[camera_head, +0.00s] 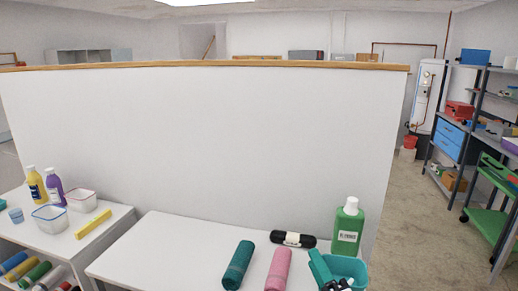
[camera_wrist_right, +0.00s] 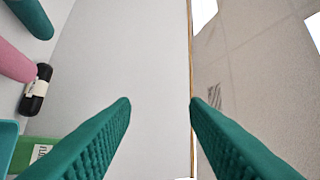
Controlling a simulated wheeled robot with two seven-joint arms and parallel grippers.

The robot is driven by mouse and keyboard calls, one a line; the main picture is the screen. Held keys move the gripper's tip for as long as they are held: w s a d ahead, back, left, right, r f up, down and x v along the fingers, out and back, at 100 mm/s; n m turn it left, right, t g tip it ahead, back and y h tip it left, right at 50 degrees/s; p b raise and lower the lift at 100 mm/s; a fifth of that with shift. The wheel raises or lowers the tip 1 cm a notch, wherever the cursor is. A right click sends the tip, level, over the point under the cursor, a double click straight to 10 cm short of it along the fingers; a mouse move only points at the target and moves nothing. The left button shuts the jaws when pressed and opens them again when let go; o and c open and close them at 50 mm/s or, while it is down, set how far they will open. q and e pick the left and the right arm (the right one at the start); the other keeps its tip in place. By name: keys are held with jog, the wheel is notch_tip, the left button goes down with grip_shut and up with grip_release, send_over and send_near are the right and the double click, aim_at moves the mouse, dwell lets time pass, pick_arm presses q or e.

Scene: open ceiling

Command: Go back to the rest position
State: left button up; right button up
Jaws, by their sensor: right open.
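My right gripper (camera_head: 322,270) shows at the bottom edge of the head view, with its teal finger in front of a teal bin. In the right wrist view its two ribbed teal fingers (camera_wrist_right: 160,103) are spread apart with nothing between them. They face a white partition (camera_wrist_right: 120,60) with a wooden top edge. My left gripper is not in view.
A white table (camera_head: 190,250) holds a dark teal roll (camera_head: 238,265), a pink roll (camera_head: 278,269), a black roll (camera_head: 293,239), a green bottle (camera_head: 347,228) and a teal bin (camera_head: 348,267). A partition (camera_head: 210,140) stands behind. Floor (camera_head: 420,210) is clear at right.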

jog(key=s+d+f+m+g+h, duration=0.3)
jog(key=s+d+f+m+h, duration=0.1)
jog(key=f+m, duration=0.35)
jog(key=s+d+f+m+g+h, duration=0.4)
jog(key=d+f+m, duration=0.15)
jog(key=m, duration=0.25)
jog(key=s+a+f+m+g+y, duration=0.1)
jog(key=s+f+m+g, duration=0.35)
jog(key=s, duration=0.55)
jog(key=s+f+m+g, duration=0.3)
jog(key=s+f+g, duration=0.25)
jog(key=s, duration=0.45)
notch_tip(320, 180, down, 24)
jog(key=f, duration=0.1)
jog(key=s+d+f+g, duration=0.2)
jog(key=s+d+f, duration=0.1)
jog(key=s+f, duration=1.3)
jog(key=shift+s+f+n, duration=0.4)
jog(key=shift+f, duration=0.4)
